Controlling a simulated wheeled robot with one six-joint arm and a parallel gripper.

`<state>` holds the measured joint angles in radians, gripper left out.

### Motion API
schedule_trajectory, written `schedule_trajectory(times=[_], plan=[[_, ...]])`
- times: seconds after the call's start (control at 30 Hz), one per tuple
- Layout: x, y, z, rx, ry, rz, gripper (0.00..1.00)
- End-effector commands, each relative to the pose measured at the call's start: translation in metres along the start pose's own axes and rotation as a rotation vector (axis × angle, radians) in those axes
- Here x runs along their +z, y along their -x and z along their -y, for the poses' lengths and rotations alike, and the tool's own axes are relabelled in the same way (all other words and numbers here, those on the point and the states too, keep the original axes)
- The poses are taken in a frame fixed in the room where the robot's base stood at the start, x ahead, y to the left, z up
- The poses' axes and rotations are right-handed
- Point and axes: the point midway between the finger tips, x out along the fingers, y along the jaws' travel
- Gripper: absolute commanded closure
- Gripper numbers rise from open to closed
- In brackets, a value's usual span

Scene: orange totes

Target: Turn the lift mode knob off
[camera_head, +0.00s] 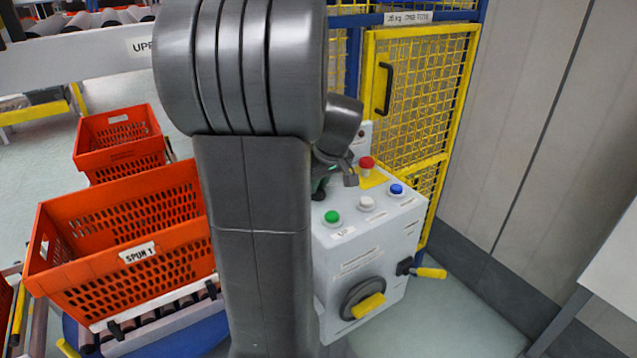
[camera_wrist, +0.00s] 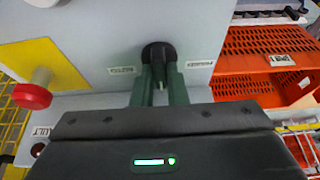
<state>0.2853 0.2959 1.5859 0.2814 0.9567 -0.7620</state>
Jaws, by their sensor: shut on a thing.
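The lift mode knob (camera_wrist: 158,50) is a black round knob on the light grey panel of the control box (camera_head: 375,240). It shows in the wrist view at the upper middle, between two small labels that I cannot read. My gripper (camera_wrist: 160,76) has its two dark green fingers closed on the knob's lower part. In the head view my gripper (camera_head: 322,182) is at the box's upper left, mostly behind my own arm. The knob's exact pointing direction is hard to tell because the fingers cover part of it.
The box also carries a red mushroom button (camera_head: 366,163) on a yellow plate, green (camera_head: 331,216), white (camera_head: 366,203) and blue (camera_head: 396,189) buttons, and a yellow-handled rotary switch (camera_head: 368,305). Orange totes (camera_head: 120,240) stand left. A yellow mesh gate (camera_head: 420,100) stands behind.

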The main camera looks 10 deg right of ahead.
Motion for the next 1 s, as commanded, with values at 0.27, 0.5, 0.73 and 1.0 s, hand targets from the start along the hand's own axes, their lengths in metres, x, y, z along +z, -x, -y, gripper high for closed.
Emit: schedule_trajectory(times=[0.27,0.5,0.73,1.0], plan=[[0.0,0.0,0.0,0.001,0.0,0.0,0.65],[-0.001,0.006,-0.001,0.002,0.0,-0.002,0.65],[-0.001,0.048,-0.001,0.005,-0.001,-0.006,0.65],[-0.001,0.107,-0.001,0.004,-0.001,-0.004,0.65]])
